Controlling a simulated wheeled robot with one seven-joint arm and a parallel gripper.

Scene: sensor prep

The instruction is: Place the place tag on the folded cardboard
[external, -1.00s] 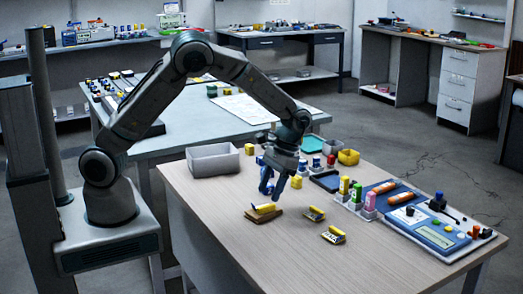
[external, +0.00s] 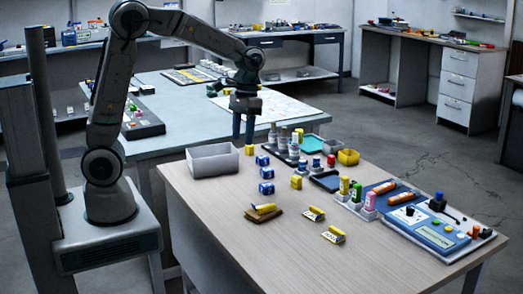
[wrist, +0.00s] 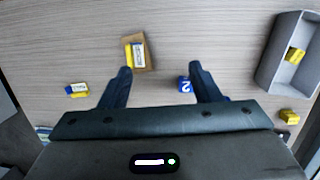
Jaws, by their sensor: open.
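The folded cardboard (external: 252,216) is a small brown piece on the wooden table. A yellow tag with a pale face (external: 265,208) rests on it; its lettering is too small to read, so I cannot confirm it is the place tag. In the wrist view the cardboard (wrist: 148,62) shows ahead of my fingers with the yellow-and-white tag (wrist: 138,54) on top. Two similar yellow tags lie to the right, one nearer (external: 333,234) and one farther (external: 314,214). My gripper (external: 243,138) is open and empty, raised well above and behind the cardboard; its spread fingers also show in the wrist view (wrist: 160,70).
A grey open bin (external: 213,161) stands at the table's back left. Bottles, trays and a blue instrument board (external: 430,228) fill the right side. The front table area is clear.

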